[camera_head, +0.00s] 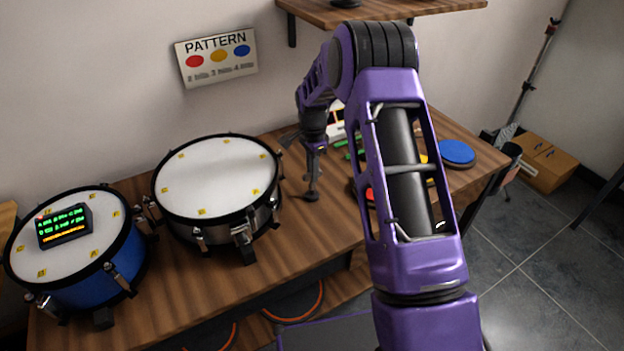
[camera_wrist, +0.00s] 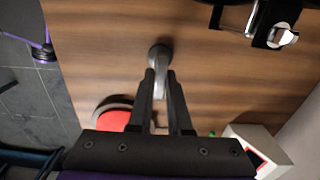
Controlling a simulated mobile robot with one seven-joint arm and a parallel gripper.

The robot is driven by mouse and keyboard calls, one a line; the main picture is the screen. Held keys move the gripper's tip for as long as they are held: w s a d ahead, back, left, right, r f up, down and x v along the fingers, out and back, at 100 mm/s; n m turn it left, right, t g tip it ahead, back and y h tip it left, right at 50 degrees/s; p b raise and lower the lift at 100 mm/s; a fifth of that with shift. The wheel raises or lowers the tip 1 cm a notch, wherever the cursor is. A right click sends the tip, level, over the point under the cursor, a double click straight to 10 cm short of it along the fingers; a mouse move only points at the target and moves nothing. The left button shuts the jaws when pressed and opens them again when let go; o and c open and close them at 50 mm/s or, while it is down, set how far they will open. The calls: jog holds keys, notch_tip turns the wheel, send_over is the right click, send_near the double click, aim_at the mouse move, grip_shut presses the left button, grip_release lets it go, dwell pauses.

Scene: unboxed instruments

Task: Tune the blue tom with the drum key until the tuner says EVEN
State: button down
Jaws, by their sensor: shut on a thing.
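The blue tom (camera_head: 82,279) stands at the left end of the table, its white head marked with small yellow labels. The tuner (camera_head: 64,226) sits on that head, its screen showing green and orange lines too small to read surely. My gripper (camera_head: 315,152) is over the table, right of the white-headed metal drum and well away from the tom. It is shut on a grey metal piece, apparently the drum key (camera_head: 311,190), pointing down. In the wrist view the fingers (camera_wrist: 161,75) close on the key, whose round grey end (camera_wrist: 160,54) shows beyond them.
The metal drum (camera_head: 228,219) stands between my gripper and the tom; its edge hardware (camera_wrist: 268,25) shows in the wrist view. Right are a red pad (camera_wrist: 113,118), a blue pad (camera_head: 457,153) and a white box (camera_wrist: 262,146). A shelf (camera_head: 380,13) hangs above.

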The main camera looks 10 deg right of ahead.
jog(key=shift+r+p, duration=1.25)
jog(key=shift+r, duration=1.2)
jog(key=shift+s, duration=0.1)
dwell(4.7)
